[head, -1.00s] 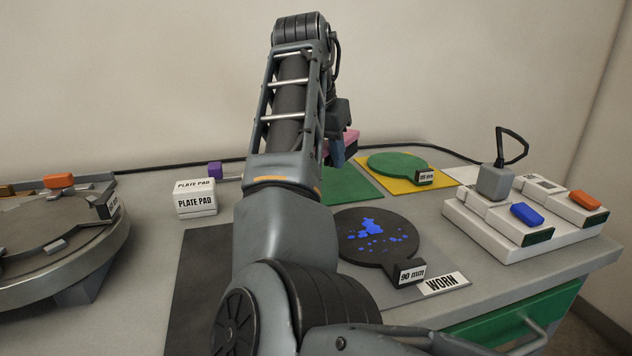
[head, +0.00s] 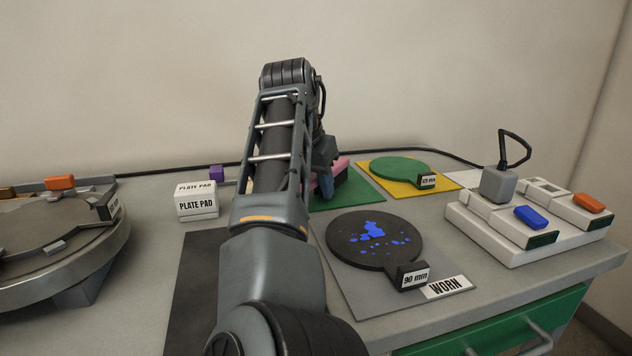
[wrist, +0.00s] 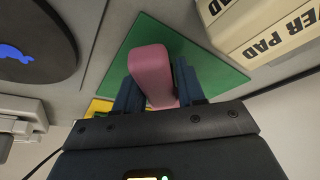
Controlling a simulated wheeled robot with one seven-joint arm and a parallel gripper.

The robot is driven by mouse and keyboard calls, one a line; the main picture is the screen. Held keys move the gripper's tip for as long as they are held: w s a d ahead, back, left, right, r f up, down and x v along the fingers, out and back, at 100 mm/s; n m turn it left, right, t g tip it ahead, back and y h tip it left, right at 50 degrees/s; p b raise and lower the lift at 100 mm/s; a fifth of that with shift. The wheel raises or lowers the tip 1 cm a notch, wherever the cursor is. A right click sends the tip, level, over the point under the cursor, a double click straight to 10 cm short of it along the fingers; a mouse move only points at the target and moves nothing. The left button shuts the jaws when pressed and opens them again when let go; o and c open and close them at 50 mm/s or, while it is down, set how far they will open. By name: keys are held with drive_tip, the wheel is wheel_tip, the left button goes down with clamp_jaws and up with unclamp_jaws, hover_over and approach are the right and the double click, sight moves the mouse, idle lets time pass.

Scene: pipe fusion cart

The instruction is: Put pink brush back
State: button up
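The pink brush (head: 341,166), with a dark underside, is at the green mat (head: 352,193) behind the worn plate. In the wrist view the pink brush (wrist: 151,70) lies between the two blue fingers of my gripper (wrist: 156,76), which is shut on it. The green mat (wrist: 205,75) spreads below it in that view. In the head view my gripper (head: 325,178) is partly hidden behind my arm. I cannot tell whether the brush touches the mat or hangs just above it.
A black 90 mm plate with blue spots (head: 374,240) lies in front on a grey mat marked WORN. A green plate (head: 399,166) on a yellow mat is to the right. White plate pad boxes (head: 196,201) and a purple block (head: 217,173) are left. White units (head: 525,225) stand right.

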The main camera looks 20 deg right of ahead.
drive_tip(key=o, duration=0.4)
drive_tip(key=shift+r, duration=0.1)
drive_tip(key=p+v, duration=0.1)
drive_tip(key=v, duration=1.1)
drive_tip(key=shift+d+r, duration=0.1)
